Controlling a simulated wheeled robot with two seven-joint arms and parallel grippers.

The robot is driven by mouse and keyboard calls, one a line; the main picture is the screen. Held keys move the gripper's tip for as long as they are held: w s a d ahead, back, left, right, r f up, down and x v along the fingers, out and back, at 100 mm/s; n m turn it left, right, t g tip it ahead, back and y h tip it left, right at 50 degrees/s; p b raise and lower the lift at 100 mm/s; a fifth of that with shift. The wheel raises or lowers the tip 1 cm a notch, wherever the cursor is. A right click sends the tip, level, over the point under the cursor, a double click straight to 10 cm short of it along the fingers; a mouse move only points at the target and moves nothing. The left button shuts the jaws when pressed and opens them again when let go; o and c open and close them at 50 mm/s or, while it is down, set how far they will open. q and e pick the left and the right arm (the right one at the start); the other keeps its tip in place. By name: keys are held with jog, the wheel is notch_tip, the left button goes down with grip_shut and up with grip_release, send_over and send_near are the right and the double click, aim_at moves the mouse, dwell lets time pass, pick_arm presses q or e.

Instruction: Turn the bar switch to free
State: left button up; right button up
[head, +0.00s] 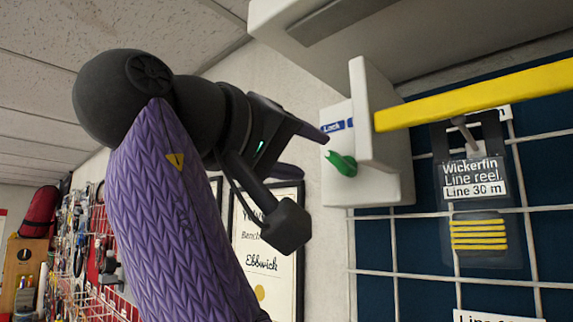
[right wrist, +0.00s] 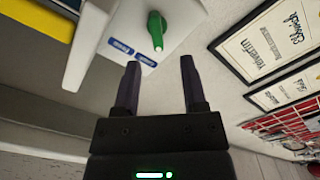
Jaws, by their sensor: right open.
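The bar switch is a green knob (head: 341,163) on the face of a white wall box (head: 365,190). Its narrow end points up and left, on the side of the blue "Lock" label (head: 332,126). A second blue label sits beside that one, mostly hidden by a white upright panel. My right gripper (head: 310,153) is open and empty, just left of the knob and apart from it. In the right wrist view, the knob (right wrist: 156,30) stands beyond the gap between the open fingers (right wrist: 160,63). My left gripper is not in view.
The white upright panel (head: 361,110) stands close right of the knob. A yellow bar (head: 475,95) runs right from it, before a wire grid with a hanging line reel package (head: 475,190). Framed certificates (head: 265,250) hang left of the box.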

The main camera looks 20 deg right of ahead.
aim_at(337, 163)
jog(key=x, duration=0.2)
jog(key=p+x, duration=0.1)
jog(key=x, duration=0.3)
jog(key=shift+s+d, duration=0.2)
jog(key=shift+d, duration=0.25)
jog(key=shift+a, duration=0.5)
jog(key=shift+c, duration=0.2)
jog(key=shift+d, duration=0.3)
grip_shut()
